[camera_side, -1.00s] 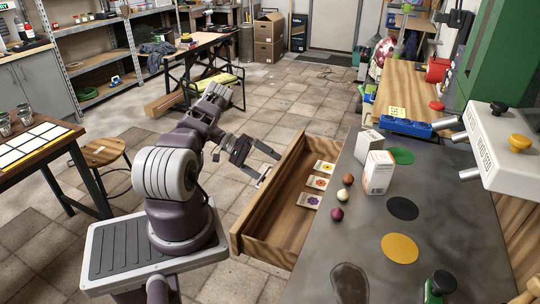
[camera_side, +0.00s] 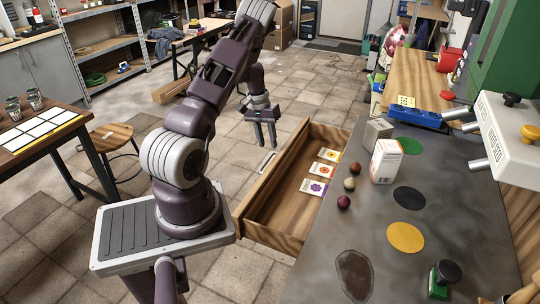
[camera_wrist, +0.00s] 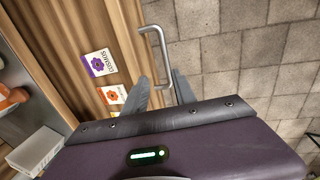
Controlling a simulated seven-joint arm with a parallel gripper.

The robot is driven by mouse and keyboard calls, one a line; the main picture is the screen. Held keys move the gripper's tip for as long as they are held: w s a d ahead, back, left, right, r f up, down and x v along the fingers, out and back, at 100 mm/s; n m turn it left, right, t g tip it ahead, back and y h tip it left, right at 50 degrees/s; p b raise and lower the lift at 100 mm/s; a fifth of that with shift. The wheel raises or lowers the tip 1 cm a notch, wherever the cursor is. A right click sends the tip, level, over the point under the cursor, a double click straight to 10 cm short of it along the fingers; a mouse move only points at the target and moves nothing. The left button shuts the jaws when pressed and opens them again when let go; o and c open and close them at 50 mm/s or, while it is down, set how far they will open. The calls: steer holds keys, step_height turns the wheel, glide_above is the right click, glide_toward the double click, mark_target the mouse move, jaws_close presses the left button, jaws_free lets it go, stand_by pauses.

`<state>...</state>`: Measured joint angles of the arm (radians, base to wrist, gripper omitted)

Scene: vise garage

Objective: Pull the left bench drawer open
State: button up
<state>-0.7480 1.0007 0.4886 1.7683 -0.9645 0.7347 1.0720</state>
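The wooden bench drawer (camera_side: 268,243) stands pulled out from the grey-topped bench, with three flower packets inside. Its grey bar handle (camera_side: 267,161) is on the outer front face. The handle also shows in the wrist view (camera_wrist: 155,31), where it runs down between my finger tips. My gripper (camera_side: 264,146) points down just outside the drawer front, and in the side view it appears above the handle. In the wrist view, my gripper (camera_wrist: 161,76) has its two fingers apart, with nothing clamped. I cannot tell how far the tips are from the handle.
The grey bench top (camera_side: 340,235) holds a white box (camera_side: 386,161), a smaller box (camera_side: 377,133), three small balls and a green-based stamp (camera_side: 443,280). A stool (camera_side: 107,137) and a side table (camera_side: 40,135) stand left. Tiled floor beyond the drawer front is clear.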

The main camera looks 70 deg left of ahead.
step_height(320, 180, down, 6)
steer(key=shift+w+d, duration=0.35)
steer(key=shift+d, duration=0.05)
steer(key=shift+f, duration=0.1)
jaws_close()
stand_by(1.1)
